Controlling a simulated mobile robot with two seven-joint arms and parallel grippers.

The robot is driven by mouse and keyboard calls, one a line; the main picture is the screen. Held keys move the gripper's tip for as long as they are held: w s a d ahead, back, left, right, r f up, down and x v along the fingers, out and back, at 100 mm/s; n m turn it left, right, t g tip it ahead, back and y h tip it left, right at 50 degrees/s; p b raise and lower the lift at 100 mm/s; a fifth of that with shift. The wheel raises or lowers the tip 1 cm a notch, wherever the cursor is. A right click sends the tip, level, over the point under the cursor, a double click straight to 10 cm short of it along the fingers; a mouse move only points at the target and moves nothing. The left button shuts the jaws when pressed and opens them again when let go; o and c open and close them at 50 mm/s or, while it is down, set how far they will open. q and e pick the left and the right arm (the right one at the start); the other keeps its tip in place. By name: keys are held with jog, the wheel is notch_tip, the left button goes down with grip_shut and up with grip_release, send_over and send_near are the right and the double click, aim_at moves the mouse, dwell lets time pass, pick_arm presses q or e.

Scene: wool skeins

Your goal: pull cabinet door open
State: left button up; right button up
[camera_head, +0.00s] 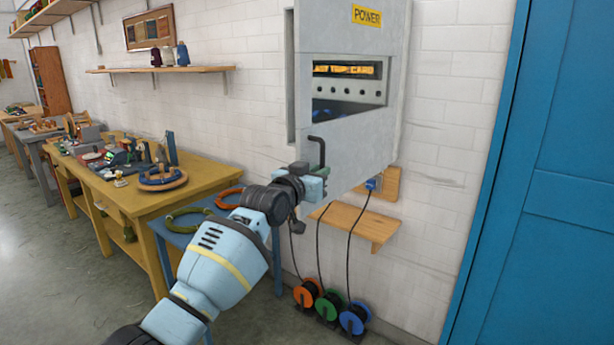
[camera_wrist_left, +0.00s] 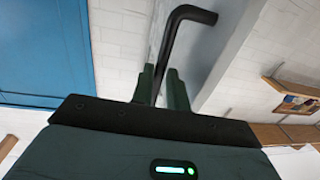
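The grey power cabinet (camera_head: 391,75) hangs on the white brick wall, with a yellow POWER label on its upper part. Its door (camera_head: 352,150) has a window through which a panel with switches shows. I cannot tell whether the door stands away from its frame. A black bent handle (camera_head: 317,143) sits at the door's lower left. My left gripper (camera_head: 313,170) is at this handle. In the left wrist view the handle (camera_wrist_left: 178,38) runs down between the two green fingers (camera_wrist_left: 160,88), which close around it. My right gripper is not in view.
A small wooden shelf (camera_head: 356,223) is below the cabinet, with cables running down to orange, green and blue reels (camera_head: 329,305). A blue door (camera_head: 555,190) is at the right. A yellow workbench (camera_head: 140,198) with tools and a blue stool (camera_head: 185,238) stand at the left.

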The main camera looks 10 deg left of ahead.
pick_arm(q)
jog(key=p+v, duration=0.1)
jog(key=v, duration=0.4)
jog(key=shift+s+a, duration=0.1)
jog(key=shift+s, duration=0.15)
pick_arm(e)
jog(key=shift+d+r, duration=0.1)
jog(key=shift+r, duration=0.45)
pick_arm(q)
jog(key=shift+f, duration=0.1)
